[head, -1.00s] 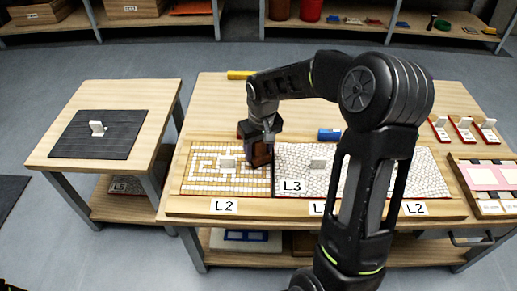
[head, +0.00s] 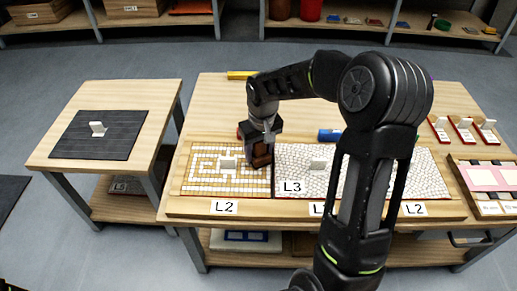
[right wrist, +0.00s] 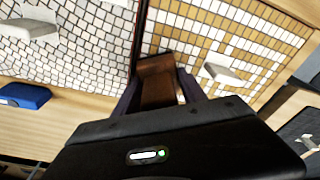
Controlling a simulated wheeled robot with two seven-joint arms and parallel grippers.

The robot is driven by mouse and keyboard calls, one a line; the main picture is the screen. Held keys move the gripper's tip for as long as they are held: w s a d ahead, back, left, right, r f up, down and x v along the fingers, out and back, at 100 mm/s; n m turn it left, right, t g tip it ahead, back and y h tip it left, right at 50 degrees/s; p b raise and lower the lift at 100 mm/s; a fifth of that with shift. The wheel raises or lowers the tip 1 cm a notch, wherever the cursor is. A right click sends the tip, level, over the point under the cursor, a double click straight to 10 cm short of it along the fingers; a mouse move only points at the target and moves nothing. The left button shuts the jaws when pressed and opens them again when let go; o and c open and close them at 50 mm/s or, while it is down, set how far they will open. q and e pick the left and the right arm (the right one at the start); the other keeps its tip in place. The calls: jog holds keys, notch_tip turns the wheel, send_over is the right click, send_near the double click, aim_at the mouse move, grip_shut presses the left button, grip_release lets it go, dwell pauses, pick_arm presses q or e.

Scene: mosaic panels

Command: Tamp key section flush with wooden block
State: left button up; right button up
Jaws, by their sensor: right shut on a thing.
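The key section (head: 205,175) is a tan panel with a white key pattern, lying at the left of the frame on the main table. It also fills the upper right of the right wrist view (right wrist: 240,40), with a small pale upright tab on it. My right gripper (head: 261,160) is shut on the brown wooden block (head: 262,151). The block also shows between the fingers in the right wrist view (right wrist: 158,80). It is over the key section's right edge, by the dark seam; I cannot tell whether it touches the surface. My left gripper is not in view.
A white pebble-like panel (head: 300,160) adjoins on the right, partly hidden by my right arm. A blue block (head: 329,135) and a yellow bar (head: 240,75) lie behind. A side table with a dark mat (head: 75,140) stands left. A tray (head: 490,180) is at the right.

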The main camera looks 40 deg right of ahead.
jog(key=shift+r+p, duration=2.35)
jog(key=shift+r, duration=1.05)
jog(key=shift+w, duration=0.1)
